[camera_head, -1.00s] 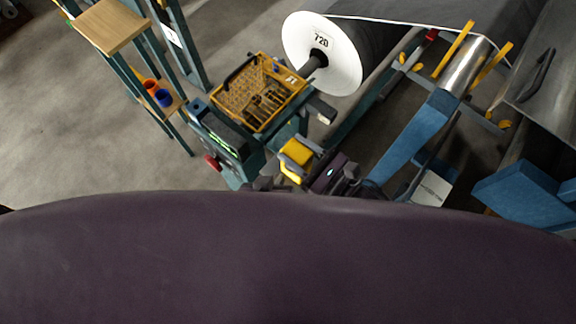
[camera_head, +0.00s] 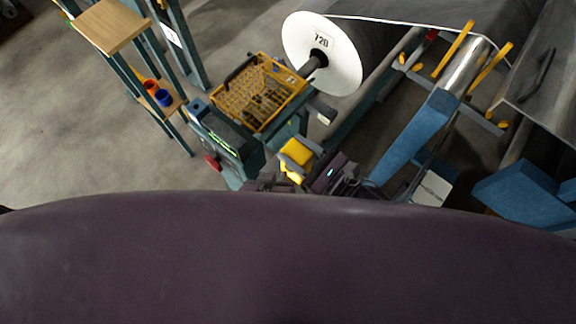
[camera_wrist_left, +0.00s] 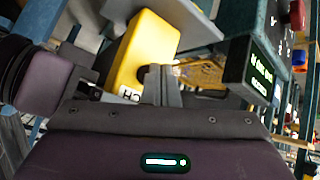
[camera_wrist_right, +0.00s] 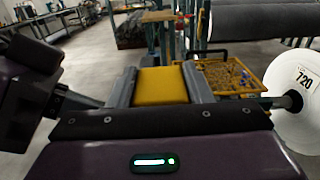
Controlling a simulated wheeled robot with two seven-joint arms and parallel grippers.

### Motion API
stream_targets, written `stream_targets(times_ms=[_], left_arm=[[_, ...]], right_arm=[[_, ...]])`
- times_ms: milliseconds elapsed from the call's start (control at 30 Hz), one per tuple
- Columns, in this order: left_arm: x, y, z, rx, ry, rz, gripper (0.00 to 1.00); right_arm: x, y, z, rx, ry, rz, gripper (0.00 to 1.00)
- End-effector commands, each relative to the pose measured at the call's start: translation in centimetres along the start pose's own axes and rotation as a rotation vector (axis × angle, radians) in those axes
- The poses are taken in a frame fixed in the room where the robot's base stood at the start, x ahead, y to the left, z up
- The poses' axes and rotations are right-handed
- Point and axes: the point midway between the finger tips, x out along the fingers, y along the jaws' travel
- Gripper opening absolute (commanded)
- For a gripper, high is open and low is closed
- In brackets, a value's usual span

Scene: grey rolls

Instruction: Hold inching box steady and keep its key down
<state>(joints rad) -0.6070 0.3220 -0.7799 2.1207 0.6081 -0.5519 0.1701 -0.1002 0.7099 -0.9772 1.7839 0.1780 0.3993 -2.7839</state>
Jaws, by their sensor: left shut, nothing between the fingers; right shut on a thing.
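The yellow inching box (camera_head: 296,159) is held in the air between the two grey fingers of my right gripper (camera_head: 297,153). In the right wrist view the box (camera_wrist_right: 160,86) fills the gap between the fingers. In the left wrist view the box (camera_wrist_left: 145,48) is tilted and shows part of a label reading "CH". My left gripper (camera_wrist_left: 160,74) is shut and empty, its fingertips close against the box's lower right edge. A dark round part, perhaps the key, shows beside the fingertips. I cannot tell whether it is pressed down.
A yellow wire basket (camera_head: 258,92) sits behind the box. A teal machine post with a green display (camera_head: 222,142) and a red knob (camera_head: 212,163) stands to its left. A large roll marked 720 (camera_head: 322,54) is at the back. Blue machine arms (camera_head: 414,138) fill the right side.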

Motion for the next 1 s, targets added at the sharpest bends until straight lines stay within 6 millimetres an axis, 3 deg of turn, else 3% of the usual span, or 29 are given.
stream_targets(times_ms=[1000], left_arm=[[0.73,0.54,-0.61,0.0,0.002,0.001,0.0]], right_arm=[[0.0,0.12,0.01,0.002,0.0,0.003,0.13]])
